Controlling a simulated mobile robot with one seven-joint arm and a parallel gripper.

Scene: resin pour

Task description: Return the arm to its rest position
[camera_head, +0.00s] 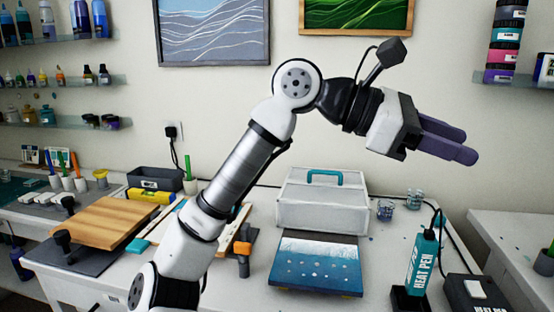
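My arm rises from the bottom left of the head view and bends at a raised elbow. My gripper (465,145) is held high at the right, well above the white table (385,240). Its two purple fingers point right and slightly down. Nothing shows held at the fingertips. The fingers overlap from this side, so the gap between them cannot be judged. My forearm hides part of the table's middle left.
A white box with a teal handle (318,205) stands behind a blue and white resin panel (318,265). A wooden board (103,222) lies left. Shelves hold bottles on both sides.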

